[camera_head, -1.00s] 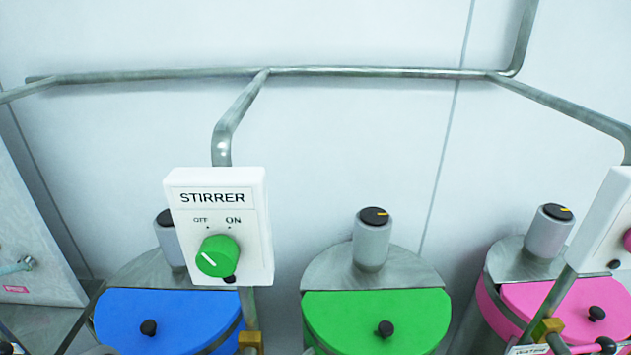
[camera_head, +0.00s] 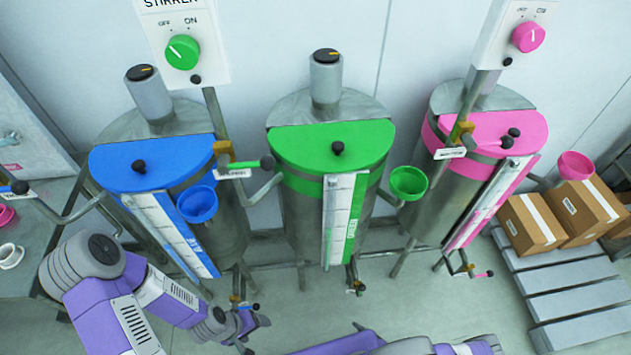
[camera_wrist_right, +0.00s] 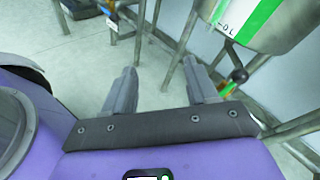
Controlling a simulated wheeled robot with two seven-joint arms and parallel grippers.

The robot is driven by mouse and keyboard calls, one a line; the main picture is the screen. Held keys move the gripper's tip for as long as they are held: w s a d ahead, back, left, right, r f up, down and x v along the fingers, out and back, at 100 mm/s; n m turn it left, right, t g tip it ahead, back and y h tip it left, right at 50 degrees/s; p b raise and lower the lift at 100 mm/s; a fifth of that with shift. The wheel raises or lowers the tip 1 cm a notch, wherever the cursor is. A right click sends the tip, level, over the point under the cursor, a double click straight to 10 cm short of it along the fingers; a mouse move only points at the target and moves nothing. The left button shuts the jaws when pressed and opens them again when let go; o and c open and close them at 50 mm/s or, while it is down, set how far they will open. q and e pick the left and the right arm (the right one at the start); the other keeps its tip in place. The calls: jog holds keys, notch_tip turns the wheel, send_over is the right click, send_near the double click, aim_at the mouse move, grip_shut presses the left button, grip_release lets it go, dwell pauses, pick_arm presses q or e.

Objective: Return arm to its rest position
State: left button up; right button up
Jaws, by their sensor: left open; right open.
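My left arm comes in from the left of the head view, bent in front of the blue drum (camera_head: 150,168). Its left gripper (camera_head: 252,322) is near the bottom edge, open, with nothing visible in it. My right arm (camera_head: 400,348) lies along the bottom edge of the head view. In the right wrist view my right gripper (camera_wrist_right: 161,85) is open, its two fingers wide apart with only floor between them. The green drum (camera_head: 330,135) stands in the middle and the pink drum (camera_head: 505,130) at the right.
Stirrer boxes with a green knob (camera_head: 182,52) and a pink knob (camera_head: 528,37) are above. Blue (camera_head: 197,204), green (camera_head: 409,183) and pink (camera_head: 575,166) funnels stick out beside the drums. Cardboard boxes (camera_head: 532,222) sit on a pallet (camera_head: 565,305) at right. A white cup (camera_head: 10,255) is at left.

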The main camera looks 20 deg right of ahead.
jog(key=a+r+n+g+y, duration=0.2)
jog(key=a+r+n+g, duration=0.55)
jog(key=n+g, duration=0.7)
jog(key=w+a+r+n+t+h, duration=0.2)
jog(key=w+r+n+h, duration=0.3)
jog(key=r+n, duration=0.3)
notch_tip(320, 180, up, 4)
jog(key=shift+w+a+r+h, duration=0.25)
jog(key=shift+w+a, duration=0.25)
jog(key=shift+w, duration=0.4)
jog(key=shift+c, duration=0.5)
